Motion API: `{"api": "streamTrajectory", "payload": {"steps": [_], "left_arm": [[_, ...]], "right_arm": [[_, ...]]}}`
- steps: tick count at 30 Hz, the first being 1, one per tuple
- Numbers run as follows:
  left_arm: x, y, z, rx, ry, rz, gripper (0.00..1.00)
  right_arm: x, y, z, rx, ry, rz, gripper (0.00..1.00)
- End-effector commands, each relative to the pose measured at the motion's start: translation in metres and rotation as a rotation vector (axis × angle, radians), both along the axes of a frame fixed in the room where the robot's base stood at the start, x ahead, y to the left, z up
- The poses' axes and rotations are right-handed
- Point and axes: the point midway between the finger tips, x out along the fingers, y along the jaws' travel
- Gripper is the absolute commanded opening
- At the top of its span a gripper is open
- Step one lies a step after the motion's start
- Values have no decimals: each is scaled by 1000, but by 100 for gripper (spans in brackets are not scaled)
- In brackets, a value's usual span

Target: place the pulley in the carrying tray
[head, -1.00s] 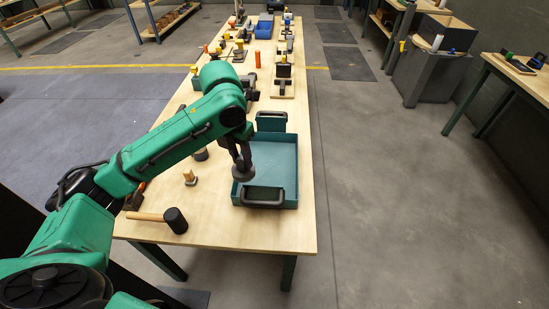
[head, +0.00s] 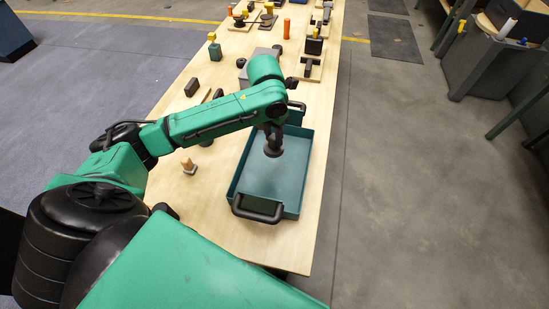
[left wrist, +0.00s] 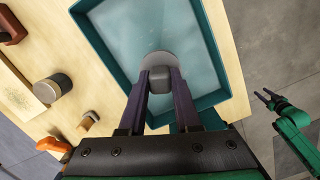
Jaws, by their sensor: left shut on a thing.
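The pulley, a small grey disc with a hub, shows in the head view (head: 272,152) and in the left wrist view (left wrist: 158,60). My left gripper (head: 273,134) is shut on its hub, as the left wrist view also shows (left wrist: 160,84). The teal carrying tray (head: 234,186) stands on the wooden table with dark handles at its near and far ends. The pulley hangs over the inside of the tray; whether it touches the floor cannot be told. My right gripper (left wrist: 266,98) shows only in the left wrist view, over the floor, its fingers apart and empty.
A small wooden-topped piece (head: 188,166) stands left of the tray. A dark block (head: 191,87) and other parts lie farther back on the table (head: 221,205). The tray floor around the pulley looks empty. A grey bin (head: 480,70) stands at the right.

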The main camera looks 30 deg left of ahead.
Motion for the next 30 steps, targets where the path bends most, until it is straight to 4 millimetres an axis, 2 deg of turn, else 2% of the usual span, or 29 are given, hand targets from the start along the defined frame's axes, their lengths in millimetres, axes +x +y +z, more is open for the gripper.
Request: {"api": "streamTrajectory", "payload": {"steps": [6, 9, 11, 18, 27, 28, 30], "left_arm": [[-1, 0, -50, -2, 4, 1, 0], [0, 0, -65, 0, 2, 0, 0], [0, 0, -71, -1, 0, -1, 0], [0, 0, -112, 0, 2, 0, 0], [0, 0, -117, 0, 0, -1, 0], [0, 0, -117, 0, 0, -1, 35], [0, 0, -116, 0, 0, -1, 61]], "right_arm": [[21, 1, 5, 2, -34, 1, 50], [29, 2, 7, 4, -47, 1, 50], [28, 2, 7, 4, -46, 1, 50], [19, 2, 8, 3, -32, 1, 50], [18, 2, 6, 3, -30, 0, 50], [18, 2, 6, 3, -30, 0, 50], [18, 2, 7, 3, -30, 0, 50]]}}
